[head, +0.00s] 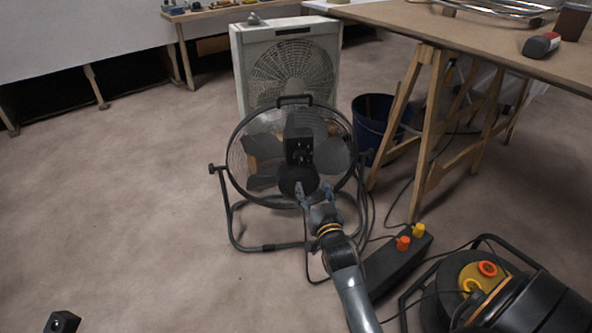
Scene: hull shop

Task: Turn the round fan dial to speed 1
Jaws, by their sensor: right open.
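A dark round floor fan (252,150) stands on a tubular frame in the middle of the head view. A black box (299,147) is on the near side of the fan, with a round dark disc (290,178) below it. The dial and its speed marks are too small to make out. My right gripper (314,190) is open at the lower front of the fan, just below and right of the disc. I cannot tell whether it touches anything. My left gripper is not in view.
A white box fan (240,65) stands behind. A dark blue bucket (372,112) and a wooden trestle table (480,35) are to the right. A power strip (385,272) with plugs, a cable reel (455,275) and loose cables lie at lower right.

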